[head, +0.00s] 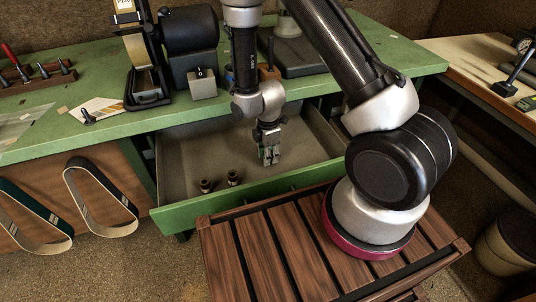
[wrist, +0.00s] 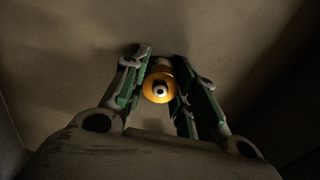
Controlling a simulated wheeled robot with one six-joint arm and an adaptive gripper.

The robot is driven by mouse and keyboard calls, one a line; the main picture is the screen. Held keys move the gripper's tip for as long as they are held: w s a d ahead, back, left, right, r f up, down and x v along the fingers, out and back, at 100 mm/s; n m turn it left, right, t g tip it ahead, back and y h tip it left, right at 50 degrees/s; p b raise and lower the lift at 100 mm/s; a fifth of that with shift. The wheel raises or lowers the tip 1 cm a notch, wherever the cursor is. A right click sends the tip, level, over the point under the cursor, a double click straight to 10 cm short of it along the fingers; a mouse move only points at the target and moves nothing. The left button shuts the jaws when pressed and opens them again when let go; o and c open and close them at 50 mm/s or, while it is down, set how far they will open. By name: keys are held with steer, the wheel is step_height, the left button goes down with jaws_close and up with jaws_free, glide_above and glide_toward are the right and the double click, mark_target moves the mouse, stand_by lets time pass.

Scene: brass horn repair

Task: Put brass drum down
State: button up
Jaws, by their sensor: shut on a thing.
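My gripper (head: 269,154) hangs inside the open green drawer (head: 185,212), fingers pointing down. In the wrist view my gripper (wrist: 160,90) is closed around the brass drum (wrist: 159,87), a small golden round piece with a dark centre hole. The drum lies between the two green-padded fingers, over the drawer's grey floor. In the head view the fingers hide the drum. I cannot tell whether the drum touches the drawer floor. Two small dark brass-toned pieces (head: 206,185) and (head: 232,177) stand on the drawer floor to the left of my gripper.
The green bench (head: 90,70) carries a belt sander (head: 188,32), a grey box (head: 202,84) and tools. Sanding belts (head: 98,199) hang at the bench's left front. A side table (head: 480,75) stands right. The drawer's left floor is mostly clear.

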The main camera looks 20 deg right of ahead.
steer(key=shift+f, duration=0.15)
steer(key=o, duration=1.1)
steer(key=d+r+m+t, duration=0.1)
steer(key=d+r+m, duration=0.15)
steer(key=r, duration=1.05)
steer(key=d+r+m, duration=0.2)
steer(key=r+m, duration=0.1)
steer(key=r, duration=0.9)
steer(key=s+d+r+m+t, duration=0.1)
steer(key=s+d+r+m, duration=0.4)
steer(key=s+r+m, duration=0.2)
steer(key=s+d+r+m+t, duration=0.2)
steer(key=s+d+r+m, duration=0.2)
steer(key=s+r, duration=0.7)
steer(key=m, duration=0.2)
steer(key=shift+s+d+r+m, duration=0.15)
steer(key=shift+s+d+m, duration=0.2)
steer(key=shift+d, duration=0.05)
